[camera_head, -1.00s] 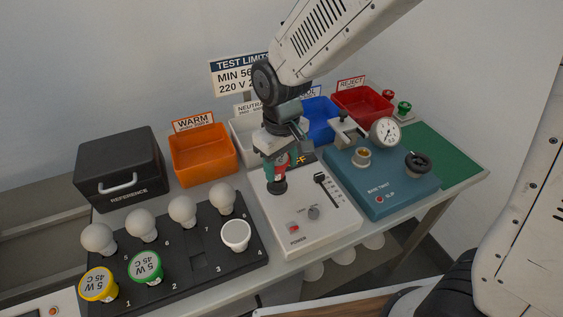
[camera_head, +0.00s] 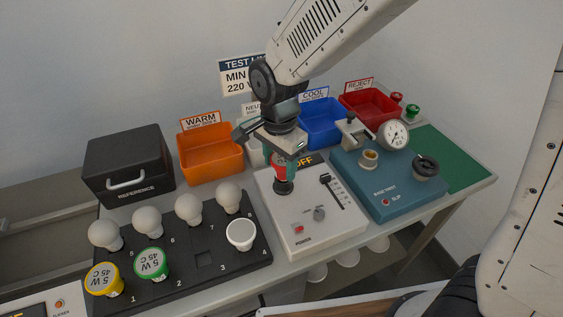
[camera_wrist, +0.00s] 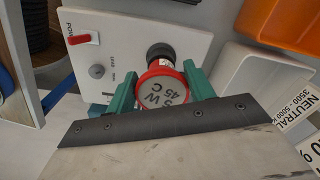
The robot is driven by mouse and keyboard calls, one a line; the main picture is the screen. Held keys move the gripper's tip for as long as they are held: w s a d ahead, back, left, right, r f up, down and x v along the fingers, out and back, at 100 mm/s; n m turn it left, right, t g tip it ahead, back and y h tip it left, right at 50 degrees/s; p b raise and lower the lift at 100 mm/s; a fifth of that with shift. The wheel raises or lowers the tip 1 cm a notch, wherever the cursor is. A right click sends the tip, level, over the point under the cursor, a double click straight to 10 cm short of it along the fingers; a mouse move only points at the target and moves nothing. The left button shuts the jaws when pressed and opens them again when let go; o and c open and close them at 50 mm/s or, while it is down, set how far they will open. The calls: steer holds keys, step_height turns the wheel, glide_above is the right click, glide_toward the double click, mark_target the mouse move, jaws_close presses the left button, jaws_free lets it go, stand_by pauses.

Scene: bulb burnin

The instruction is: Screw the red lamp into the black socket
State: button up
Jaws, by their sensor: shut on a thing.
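The red lamp (camera_wrist: 160,92) has a red rim and a grey face marked 5 W 45 C in the wrist view. My gripper (camera_wrist: 163,88) has green fingers on both sides of the lamp and is shut on it. In the head view the red lamp (camera_head: 279,171) shows partly between the fingers. The black socket (camera_head: 283,187) stands on the white test panel (camera_head: 330,232), directly below the lamp. In the wrist view the socket (camera_wrist: 160,52) lies in line behind the lamp. The lamp's base meets the socket, but how deep it sits cannot be told.
A black numbered rack (camera_head: 222,271) with several lamps stands at the left. Orange (camera_head: 211,163), blue (camera_head: 322,133) and red (camera_head: 372,110) bins stand behind. A teal base-twist device (camera_head: 400,188) with a gauge is close to the panel's right.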

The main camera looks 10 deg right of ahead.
steer(key=m, duration=0.3)
steer(key=a+m, duration=0.1)
steer(key=m, duration=0.1)
steer(key=shift+w+r, duration=0.1)
steer(key=shift+w, duration=0.15)
steer(key=o, duration=0.8)
steer(key=shift+o, duration=0.2)
steer(key=shift+d, duration=0.1)
